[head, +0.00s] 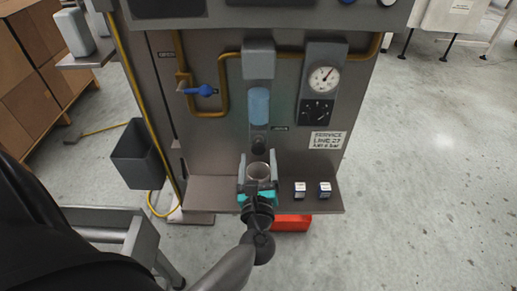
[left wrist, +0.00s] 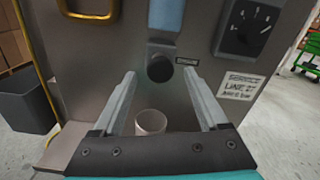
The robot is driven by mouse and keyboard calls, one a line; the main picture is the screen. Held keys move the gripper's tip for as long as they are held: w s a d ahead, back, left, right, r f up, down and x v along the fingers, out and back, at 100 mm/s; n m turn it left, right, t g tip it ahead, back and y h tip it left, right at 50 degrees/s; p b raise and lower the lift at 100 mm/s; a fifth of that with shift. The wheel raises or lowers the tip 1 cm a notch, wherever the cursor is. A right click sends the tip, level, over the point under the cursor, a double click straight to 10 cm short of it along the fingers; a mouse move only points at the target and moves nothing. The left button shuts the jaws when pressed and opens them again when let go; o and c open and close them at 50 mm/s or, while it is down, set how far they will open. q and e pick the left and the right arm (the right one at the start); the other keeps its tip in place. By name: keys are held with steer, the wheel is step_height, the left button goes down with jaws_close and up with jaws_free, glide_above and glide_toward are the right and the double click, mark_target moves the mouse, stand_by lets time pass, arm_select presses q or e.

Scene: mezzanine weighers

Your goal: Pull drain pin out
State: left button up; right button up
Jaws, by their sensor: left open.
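The drain pin appears to be the dark round knob (head: 259,143) low on the panel, under the blue filter bowl (head: 259,105). In the left wrist view the knob (left wrist: 160,68) shows just past and between my fingertips, with a small label beside it. My left gripper (head: 257,163) is open, its two grey fingers pointing at the panel. It is in front of and a little below the knob, apart from it. A pale open cup (left wrist: 151,121) shows between the fingers, lower down on the shelf. My right gripper is not in view.
A shelf (head: 315,203) juts from the panel and bears two small boxes (head: 312,190). A red box (head: 291,222) is beneath it. A pressure gauge (head: 322,78) and a blue-handled valve (head: 205,90) flank the bowl. A dark bin (head: 138,153) hangs at left.

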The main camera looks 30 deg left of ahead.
mark_target(259, 152)
arm_select(q)
steer(key=x, duration=0.3)
steer(key=shift+w+a, duration=0.15)
steer(key=shift+w, duration=0.2)
steer(key=shift+w+a, duration=0.2)
steer(key=shift+w, duration=0.1)
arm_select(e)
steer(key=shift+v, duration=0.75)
arm_select(q)
jaws_close()
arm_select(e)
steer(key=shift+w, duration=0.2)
